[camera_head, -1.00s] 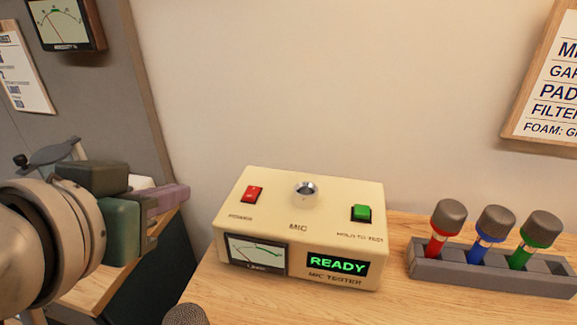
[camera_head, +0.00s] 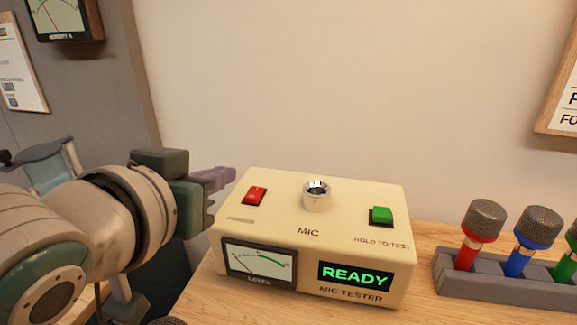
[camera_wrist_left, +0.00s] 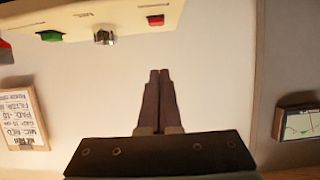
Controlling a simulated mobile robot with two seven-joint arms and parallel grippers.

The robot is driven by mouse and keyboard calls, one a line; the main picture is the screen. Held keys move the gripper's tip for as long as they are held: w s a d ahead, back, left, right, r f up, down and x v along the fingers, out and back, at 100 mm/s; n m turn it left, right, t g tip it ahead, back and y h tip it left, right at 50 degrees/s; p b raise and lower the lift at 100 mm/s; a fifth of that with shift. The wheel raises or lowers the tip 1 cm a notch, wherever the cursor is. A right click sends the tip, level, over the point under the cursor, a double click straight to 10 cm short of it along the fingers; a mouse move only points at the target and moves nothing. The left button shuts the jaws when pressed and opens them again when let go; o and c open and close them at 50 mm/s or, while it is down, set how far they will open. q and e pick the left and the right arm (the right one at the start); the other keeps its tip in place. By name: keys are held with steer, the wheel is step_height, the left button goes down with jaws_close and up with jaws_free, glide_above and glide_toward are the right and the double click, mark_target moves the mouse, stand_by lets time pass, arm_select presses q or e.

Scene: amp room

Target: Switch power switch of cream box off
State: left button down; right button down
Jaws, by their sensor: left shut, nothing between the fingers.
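The cream box (camera_head: 330,222), a mic tester, stands on the wooden table with its display lit "READY". Its red power switch (camera_head: 255,195) is on the top face at the left. A green hold-to-test button (camera_head: 382,215) is at the right and a round silver mic socket (camera_head: 316,195) between them. My left gripper (camera_head: 228,176) is shut and empty, close to the box's left back edge and apart from the switch. In the left wrist view its closed fingers (camera_wrist_left: 160,76) point toward the box, with the red switch (camera_wrist_left: 155,20) beyond the tips. My right gripper is not in view.
A grey rack (camera_head: 510,280) with red, blue and green microphones stands right of the box. The wall is close behind the table. A humidity meter (camera_head: 62,15) hangs at the upper left. The air above the box is clear.

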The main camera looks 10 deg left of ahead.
arm_select(q)
steer(key=b, duration=0.1)
glide_above(249, 199)
steer(key=f, duration=0.1)
steer(key=s+f, duration=0.1)
steer(key=f, duration=0.1)
step_height(249, 199, down, 2)
steer(key=shift+f+b, duration=0.25)
steer(key=shift+b, duration=0.05)
steer(key=shift+s+f, duration=0.15)
steer(key=shift+f, duration=0.55)
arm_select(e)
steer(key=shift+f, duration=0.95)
arm_select(q)
steer(key=shift+s+f+b, duration=0.15)
steer(key=shift+f+b, duration=0.6)
steer(key=shift+f, duration=0.1)
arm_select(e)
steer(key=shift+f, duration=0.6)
arm_select(q)
steer(key=shift+a+r, duration=0.1)
steer(key=shift+r, duration=0.2)
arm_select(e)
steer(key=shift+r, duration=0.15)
arm_select(q)
steer(key=shift+p, duration=0.35)
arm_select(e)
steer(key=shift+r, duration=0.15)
